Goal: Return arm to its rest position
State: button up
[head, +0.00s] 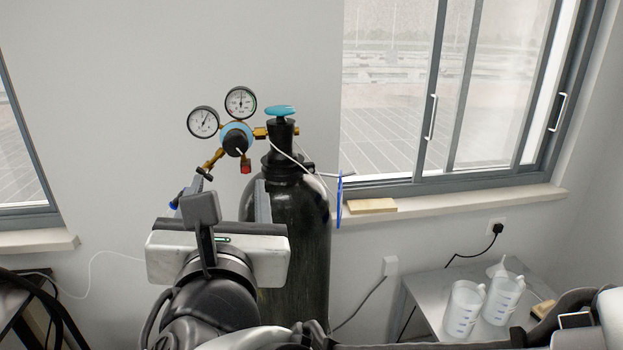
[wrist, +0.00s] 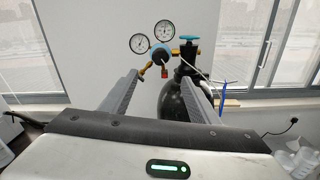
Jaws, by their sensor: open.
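My gripper (head: 226,184) is raised in front of the gas cylinder in the head view, with its white body below and two grey fingers pointing forward. In the wrist view the fingers (wrist: 160,80) stand wide apart with nothing held between them. The black gas cylinder (head: 306,240) stands against the wall, partly hidden behind the gripper. Its teal valve knob (head: 281,112) and the regulator (head: 236,138) with two round gauges show above the fingers. In the wrist view the regulator (wrist: 160,56) appears beyond the gap between the fingers. I cannot tell how far away it is.
A low grey table (head: 422,287) at the lower right bears two clear plastic jugs (head: 463,308). A window sill (head: 450,205) with a wooden block (head: 371,206) runs along the right wall. Dark cables (head: 45,290) lie at the lower left. The wall space left of the regulator is clear.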

jog(key=shift+v, duration=0.8)
jog(key=shift+w, duration=0.1)
jog(key=w+d+f+m+g+h+p, duration=0.1)
jog(key=w+d+m+g+h, duration=0.1)
jog(key=d+m+h, duration=0.35)
jog(key=w+d+f+m+g+h+p, duration=0.1)
jog(key=w+d+m+h+p, duration=0.15)
jog(key=d+m, duration=0.6)
jog(key=s+d+f+m+g+h, duration=0.25)
jog(key=d+m+g, duration=0.2)
jog(key=d, duration=0.65)
jog(key=s+d+m+g+y+p, duration=0.2)
jog(key=s+m+g+y+p, duration=0.2)
jog(key=m, duration=1.4)
jog(key=s+y, duration=0.2)
jog(key=s, duration=0.2)
jog(key=shift+d+f+p, duration=0.15)
jog(key=shift+f+p, duration=0.2)
jog(key=shift+f, duration=0.05)
